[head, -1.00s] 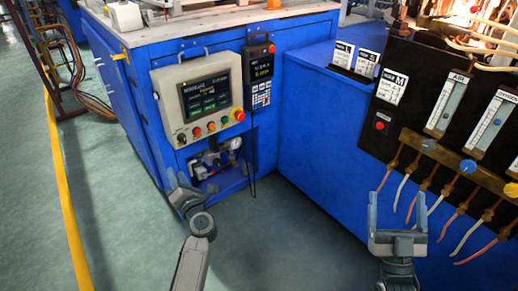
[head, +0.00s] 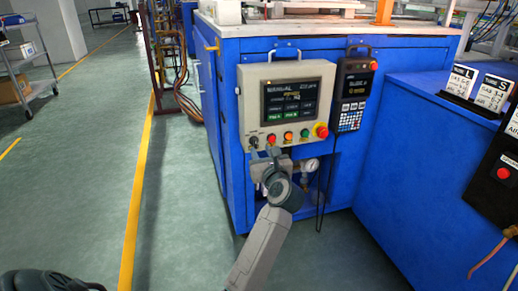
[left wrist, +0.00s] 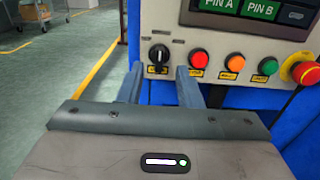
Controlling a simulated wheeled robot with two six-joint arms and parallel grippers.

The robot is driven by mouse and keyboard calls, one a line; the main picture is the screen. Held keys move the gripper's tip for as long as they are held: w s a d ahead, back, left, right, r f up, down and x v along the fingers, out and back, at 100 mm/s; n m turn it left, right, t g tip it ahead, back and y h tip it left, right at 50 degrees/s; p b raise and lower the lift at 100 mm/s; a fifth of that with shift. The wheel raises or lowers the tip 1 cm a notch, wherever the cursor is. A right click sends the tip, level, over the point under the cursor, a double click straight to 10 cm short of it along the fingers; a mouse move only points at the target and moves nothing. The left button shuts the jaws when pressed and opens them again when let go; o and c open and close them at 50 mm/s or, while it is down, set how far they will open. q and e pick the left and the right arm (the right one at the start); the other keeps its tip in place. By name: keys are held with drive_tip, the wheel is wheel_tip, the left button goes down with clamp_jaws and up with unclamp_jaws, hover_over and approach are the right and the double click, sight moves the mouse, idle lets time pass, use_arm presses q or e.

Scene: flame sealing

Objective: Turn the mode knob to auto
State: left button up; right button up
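The mode knob (left wrist: 159,54) is a black rotary knob with a white pointer mark, at the left end of the panel's button row. In the head view the knob (head: 254,141) sits at the lower left of the beige control panel (head: 246,95). The panel's screen (head: 290,101) shows a heading that looks like MANUAL. My left gripper (left wrist: 159,88) is open, with its two fingers apart just below the knob and nothing between them. In the head view my left gripper (head: 264,155) is close under the knob.
Red (left wrist: 198,58), orange (left wrist: 234,62) and green buttons (left wrist: 267,66) and a red emergency stop (left wrist: 306,73) lie right of the knob. A handheld pendant (head: 353,95) hangs beside the panel. A gauge (head: 311,165) sits below.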

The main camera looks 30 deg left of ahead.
sight(256, 143)
use_arm(q)
drive_tip(key=shift+b+x, duration=0.35)
drive_tip(key=shift+x, duration=2)
drive_tip(key=shift+c, duration=0.2)
clamp_jaws()
